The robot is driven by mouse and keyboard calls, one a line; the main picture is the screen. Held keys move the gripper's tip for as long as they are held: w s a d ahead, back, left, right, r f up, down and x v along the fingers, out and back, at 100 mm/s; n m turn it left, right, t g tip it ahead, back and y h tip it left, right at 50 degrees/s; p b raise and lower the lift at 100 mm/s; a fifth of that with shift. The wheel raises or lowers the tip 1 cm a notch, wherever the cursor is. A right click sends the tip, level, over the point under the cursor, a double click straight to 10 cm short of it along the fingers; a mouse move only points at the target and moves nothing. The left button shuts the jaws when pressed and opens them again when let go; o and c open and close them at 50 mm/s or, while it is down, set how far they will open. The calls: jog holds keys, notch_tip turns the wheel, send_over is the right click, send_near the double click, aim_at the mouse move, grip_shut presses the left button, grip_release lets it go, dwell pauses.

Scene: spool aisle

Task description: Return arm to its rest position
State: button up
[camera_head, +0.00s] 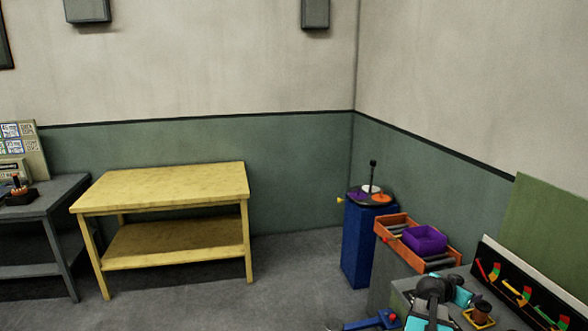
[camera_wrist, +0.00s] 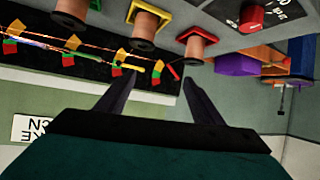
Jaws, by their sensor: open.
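My gripper (camera_wrist: 160,84) is open, with its two dark fingers spread apart and nothing between them in the wrist view. That view appears upside down. Beyond the fingers are a dark board (camera_wrist: 60,60) with coloured pieces and several copper-coloured spools, one near the middle (camera_wrist: 145,28) and one to its right (camera_wrist: 195,50). In the head view, my teal and dark arm (camera_head: 437,290) is folded low at the right, over the grey bench. A spool on a yellow base (camera_head: 480,314) stands beside it. The fingertips cannot be made out clearly there.
A purple bin (camera_head: 425,239) sits on an orange-sided roller tray (camera_head: 390,222) behind the arm. A blue pedestal (camera_head: 357,250) stands farther back. The dark board (camera_head: 530,290) leans at the right. A yellow table (camera_head: 160,185) is at left; the floor between is open.

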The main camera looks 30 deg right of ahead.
jog(key=w+a+f+n+t+y, duration=0.1)
jog(key=w+a+f+n+y, duration=0.1)
jog(key=w+a+f, duration=0.6)
jog(key=w+a+f+n+y, duration=0.1)
jog(key=w+a+n+y, duration=0.2)
jog(key=a, duration=0.9)
jog(key=w+a+f+n+t+y, duration=0.1)
jog(key=w+a+f+n, duration=0.1)
jog(key=w+a+f, duration=0.5)
jog(key=s+a+f+n+g+y, duration=0.1)
jog(key=a+f+n+y, duration=0.15)
jog(key=a, duration=1.05)
jog(key=a+f+n+g+y, duration=0.15)
jog(key=a+n, duration=0.25)
jog(key=a, duration=1)
jog(key=s+a+f+n+y, duration=0.1)
jog(key=a+f+n+y, duration=0.15)
jog(key=a, duration=1.05)
jog(key=s+f+g+b, duration=0.6)
jog(key=s+f+b, duration=0.4)
jog(key=s+f, duration=1.5)
jog(key=shift+s+a+f+n, duration=0.15)
jog(key=shift+s+f+n, duration=0.2)
jog(key=shift+f, duration=1.45)
jog(key=shift+c, duration=0.4)
